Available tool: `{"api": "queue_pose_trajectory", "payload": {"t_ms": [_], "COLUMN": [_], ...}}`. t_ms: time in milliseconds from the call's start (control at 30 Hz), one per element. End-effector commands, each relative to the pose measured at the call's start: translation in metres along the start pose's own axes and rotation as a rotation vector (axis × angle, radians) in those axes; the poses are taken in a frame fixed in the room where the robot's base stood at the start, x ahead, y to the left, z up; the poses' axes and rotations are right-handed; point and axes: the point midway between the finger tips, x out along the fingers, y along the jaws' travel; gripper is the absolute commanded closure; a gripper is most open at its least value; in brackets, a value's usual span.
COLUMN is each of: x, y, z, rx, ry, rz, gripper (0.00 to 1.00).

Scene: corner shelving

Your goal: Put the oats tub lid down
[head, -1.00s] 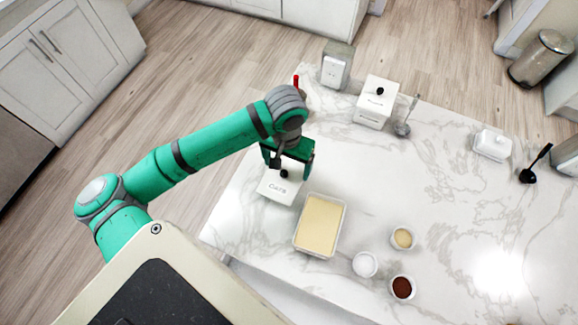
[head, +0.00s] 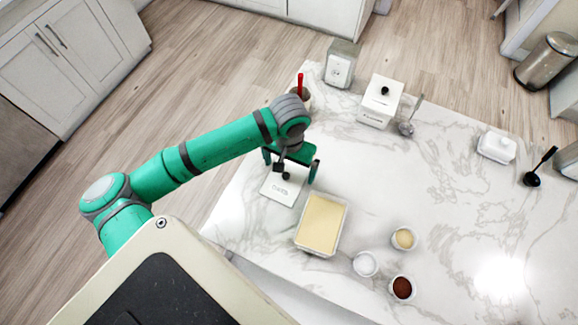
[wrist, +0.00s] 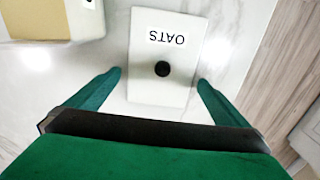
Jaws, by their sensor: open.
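The white oats tub lid (wrist: 178,88) has a round black knob (wrist: 163,69). In the wrist view it fills the upper middle, with the word OATS reading upside down. In the head view the white lid (head: 279,191) shows below my gripper, near the left edge of the counter. I cannot tell from these views how much of the tub is under it. My gripper (wrist: 160,79) is open, with its green fingers to either side of the knob and apart from it. In the head view my gripper (head: 290,168) is just above the knob.
A tub of pale yellow contents (head: 321,224) stands close to the right. Small bowls of tan (head: 403,238), white (head: 365,264) and brown (head: 402,287) contents are beyond it. A white canister (head: 379,102) stands at the back. The marble counter (head: 450,190) is clear in the middle right.

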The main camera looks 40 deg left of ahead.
Motion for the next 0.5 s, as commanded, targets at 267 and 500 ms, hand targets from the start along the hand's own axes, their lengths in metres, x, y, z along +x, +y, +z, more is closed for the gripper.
{"api": "queue_pose_trajectory", "payload": {"t_ms": [267, 500], "x": [-0.037, -0.086], "y": [0.0, 0.0], "z": [-0.001, -0.001], "rx": [0.002, 0.002], "ry": [0.003, 0.003], "rz": [-0.001, 0.0], "gripper": [0.0, 0.0]}}
